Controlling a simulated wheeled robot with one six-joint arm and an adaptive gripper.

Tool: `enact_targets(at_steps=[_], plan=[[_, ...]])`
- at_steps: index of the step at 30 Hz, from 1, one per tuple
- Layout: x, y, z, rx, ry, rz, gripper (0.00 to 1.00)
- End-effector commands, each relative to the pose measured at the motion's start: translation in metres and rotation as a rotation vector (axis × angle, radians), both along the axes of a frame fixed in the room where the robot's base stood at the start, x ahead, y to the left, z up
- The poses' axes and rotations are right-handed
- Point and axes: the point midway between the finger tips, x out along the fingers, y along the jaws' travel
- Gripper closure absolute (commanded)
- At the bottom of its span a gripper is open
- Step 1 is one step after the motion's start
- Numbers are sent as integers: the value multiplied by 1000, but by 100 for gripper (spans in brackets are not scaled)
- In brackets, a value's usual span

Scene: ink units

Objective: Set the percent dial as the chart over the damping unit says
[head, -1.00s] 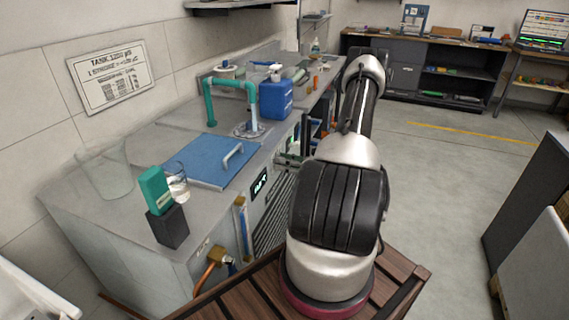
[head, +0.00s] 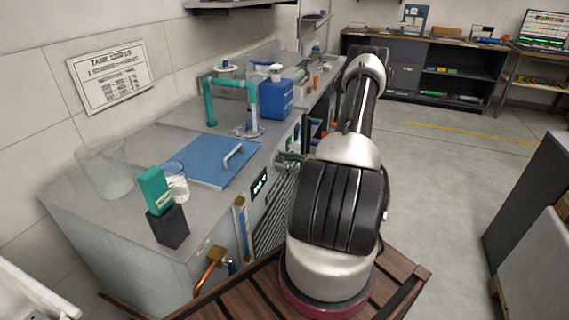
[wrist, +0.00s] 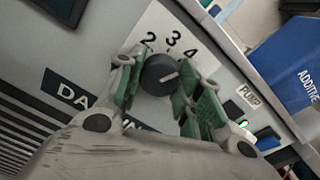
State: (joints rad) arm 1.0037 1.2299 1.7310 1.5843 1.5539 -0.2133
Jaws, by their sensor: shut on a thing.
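A label (wrist: 70,92) beginning "DA" is partly hidden by a finger. The chart (head: 110,77) hangs on the wall at left in the head view; its heading begins "TANK", and its smaller lines are unreadable.
A blue bottle (head: 276,98), a teal tap (head: 209,104) and a blue lid with a handle (head: 207,160) are on the counter. A "PUMP" label (wrist: 249,93) and a blue "ADDITIVE" container (wrist: 295,60) lie right of the dial. Open floor is at right.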

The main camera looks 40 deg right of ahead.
Motion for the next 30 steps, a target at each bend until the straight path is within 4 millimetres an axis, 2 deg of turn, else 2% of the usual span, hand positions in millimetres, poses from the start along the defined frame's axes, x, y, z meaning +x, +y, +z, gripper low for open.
enact_targets(at_steps=[18,30], plan=[[-1,0,0,-466,-273,0,88],[-1,1,0,-616,-362,0,88]])
